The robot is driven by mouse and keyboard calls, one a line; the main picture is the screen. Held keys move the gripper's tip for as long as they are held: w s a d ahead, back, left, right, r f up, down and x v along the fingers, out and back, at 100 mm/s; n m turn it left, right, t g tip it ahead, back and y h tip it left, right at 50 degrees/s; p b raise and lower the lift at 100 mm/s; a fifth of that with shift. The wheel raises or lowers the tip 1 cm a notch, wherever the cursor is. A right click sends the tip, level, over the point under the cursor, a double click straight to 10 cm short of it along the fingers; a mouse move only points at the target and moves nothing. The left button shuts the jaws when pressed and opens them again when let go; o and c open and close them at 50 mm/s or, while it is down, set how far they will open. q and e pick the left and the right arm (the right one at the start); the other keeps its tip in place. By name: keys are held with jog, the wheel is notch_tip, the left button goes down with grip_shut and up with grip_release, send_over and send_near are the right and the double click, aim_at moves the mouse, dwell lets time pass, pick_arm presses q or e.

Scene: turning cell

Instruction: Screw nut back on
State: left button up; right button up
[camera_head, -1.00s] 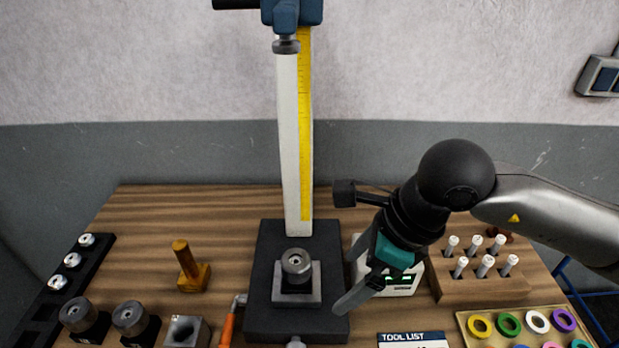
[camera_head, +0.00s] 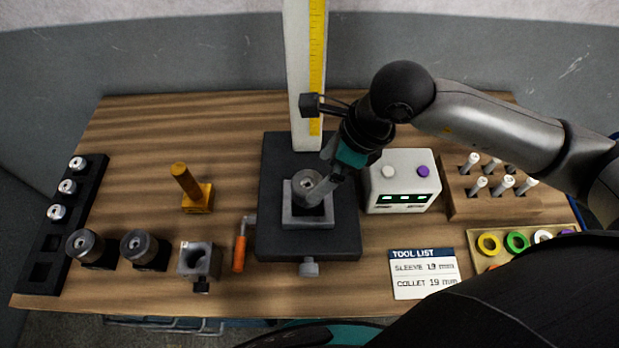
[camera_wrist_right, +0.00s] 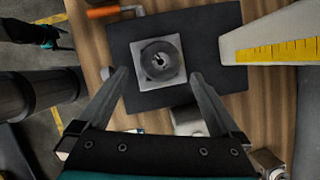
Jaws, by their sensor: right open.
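A round grey metal nut with a central hole (camera_head: 306,183) sits on a square grey block (camera_head: 306,217) on the black base of the stand. In the right wrist view the nut (camera_wrist_right: 162,60) lies between and slightly beyond my fingertips. My right gripper (camera_head: 323,180) is open and comes down over the nut from the right, one finger overlapping its right side in the head view. Contact with the nut cannot be told. What may be my left gripper (camera_wrist_right: 47,38) shows dark and teal at the wrist view's upper left; its fingers are unclear.
The white upright with a yellow scale (camera_head: 316,80) stands behind the block. An orange-handled tool (camera_head: 239,250) lies left of the black base (camera_head: 345,245). A white box with green displays (camera_head: 400,182) stands right. Two round grey collets (camera_head: 85,246) stand left. A pin rack (camera_head: 490,205) is right.

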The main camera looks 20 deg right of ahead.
aim_at(309, 185)
pick_arm(q)
jog(key=shift+w+r, duration=0.25)
jog(key=shift+w, duration=0.2)
pick_arm(e)
jog(key=x, duration=0.6)
jog(key=shift+w+a+f, duration=0.1)
jog(key=shift+a+f, duration=0.05)
jog(key=shift+f, duration=0.25)
jog(key=shift+c, duration=0.2)
jog(key=c, duration=1.4)
jog(key=shift+o, duration=0.2)
jog(key=m+t+h+p, duration=0.1)
jog(key=m, duration=0.2)
jog(key=shift+m, duration=0.4)
jog(key=m+h, duration=0.1)
jog(key=m, duration=0.1)
jog(key=m+t+h+p, duration=0.1)
jog(key=m, duration=0.2)
pick_arm(q)
notch_tip(309, 185, up, 2)
jog(key=shift+s+r, duration=0.1)
pick_arm(e)
jog(key=shift+m, duration=0.3)
